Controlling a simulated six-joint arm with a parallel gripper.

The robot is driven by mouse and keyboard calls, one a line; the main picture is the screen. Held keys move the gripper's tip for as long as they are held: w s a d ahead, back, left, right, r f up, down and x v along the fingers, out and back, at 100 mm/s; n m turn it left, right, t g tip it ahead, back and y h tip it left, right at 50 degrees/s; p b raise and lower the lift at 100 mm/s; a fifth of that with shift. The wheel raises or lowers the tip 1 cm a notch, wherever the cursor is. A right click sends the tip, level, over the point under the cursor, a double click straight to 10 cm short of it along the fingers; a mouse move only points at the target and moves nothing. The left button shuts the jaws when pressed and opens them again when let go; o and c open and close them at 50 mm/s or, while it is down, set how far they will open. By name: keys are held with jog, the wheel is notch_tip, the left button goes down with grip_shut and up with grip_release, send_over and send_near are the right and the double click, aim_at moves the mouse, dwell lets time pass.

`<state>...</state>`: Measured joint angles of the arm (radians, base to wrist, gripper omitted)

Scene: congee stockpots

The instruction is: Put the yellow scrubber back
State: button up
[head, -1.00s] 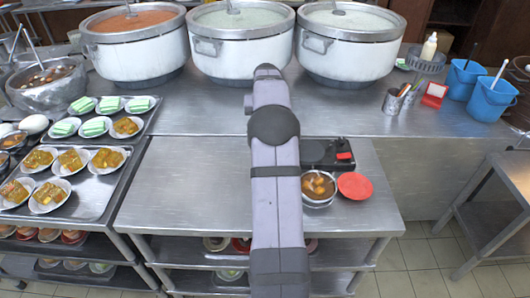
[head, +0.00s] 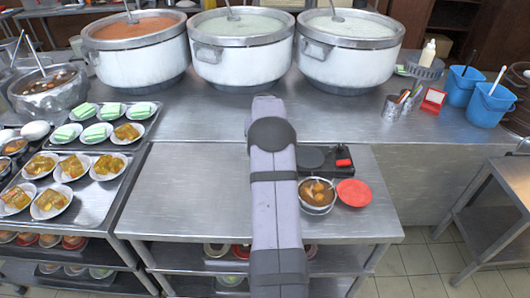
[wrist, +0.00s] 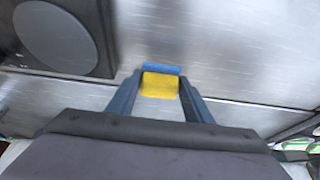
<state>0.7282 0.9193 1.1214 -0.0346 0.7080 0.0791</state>
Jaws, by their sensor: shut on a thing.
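The yellow scrubber (wrist: 160,88) shows in the wrist view as a small yellow block with a blue strip along its far edge. My gripper (wrist: 160,78) is shut on it, with one blue-grey finger on each side. A bare steel surface lies beyond and below the scrubber; I cannot tell how high above it the scrubber is. In the head view my arm hides the gripper and the scrubber. No holder for the scrubber can be made out for certain.
A black appliance with a round plate (wrist: 63,32) is left of the gripper in the wrist view. In the head view a food bowl (head: 317,195) and red plate (head: 353,192) stand right of my arm. Large pots (head: 240,50) line the back. The left-centre steel top (head: 195,190) is clear.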

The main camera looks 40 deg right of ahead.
jog(key=shift+f+p, duration=0.45)
jog(key=shift+f, duration=1.4)
jog(key=shift+f, duration=0.15)
jog(key=o, duration=1)
jog(key=b+v, duration=0.2)
jog(key=v, duration=1)
